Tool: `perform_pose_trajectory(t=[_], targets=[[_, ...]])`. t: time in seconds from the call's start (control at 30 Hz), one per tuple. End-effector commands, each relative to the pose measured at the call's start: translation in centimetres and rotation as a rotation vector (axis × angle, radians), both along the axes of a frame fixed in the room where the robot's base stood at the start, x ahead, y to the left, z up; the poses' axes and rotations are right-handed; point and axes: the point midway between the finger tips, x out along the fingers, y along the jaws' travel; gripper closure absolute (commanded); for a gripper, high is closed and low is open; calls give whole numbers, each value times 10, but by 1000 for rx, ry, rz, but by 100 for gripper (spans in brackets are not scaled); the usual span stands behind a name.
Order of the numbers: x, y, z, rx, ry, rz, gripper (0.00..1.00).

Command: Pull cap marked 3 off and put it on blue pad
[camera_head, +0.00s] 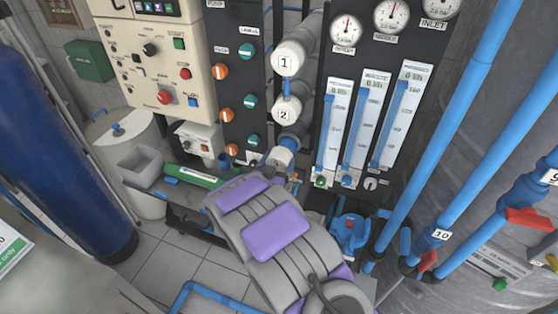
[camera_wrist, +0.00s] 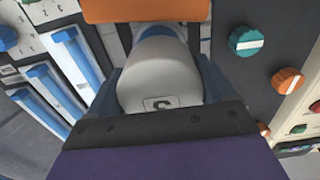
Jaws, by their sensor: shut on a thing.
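My gripper (camera_head: 284,172) is at the lower end of the column of white caps in the head view, largely hidden behind my own arm. In the wrist view my gripper (camera_wrist: 162,80) is shut on a white cap (camera_wrist: 165,70). The dark mark on this cap is partly covered and looks like a 3. The cap (camera_head: 281,157) also shows in the head view, just below cap 2, with blue next to it. I cannot tell whether it is still seated on its pipe. A small blue patch (camera_head: 170,181) lies by the green tube; I cannot tell if it is the blue pad.
Cap 1 (camera_head: 286,61) and cap 2 (camera_head: 285,110) sit above on the column. Panels with knobs (camera_head: 240,75) and flow meters (camera_head: 365,125) flank it. Blue pipes (camera_head: 445,150) stand at right.

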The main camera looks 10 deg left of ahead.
Motion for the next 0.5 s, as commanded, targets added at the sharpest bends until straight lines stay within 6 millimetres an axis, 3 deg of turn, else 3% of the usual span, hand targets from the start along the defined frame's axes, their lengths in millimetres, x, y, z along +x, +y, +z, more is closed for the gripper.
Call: perform_pose_trajectory(t=[0.5], targets=[[-38,6,0,-1,0,1,68]])
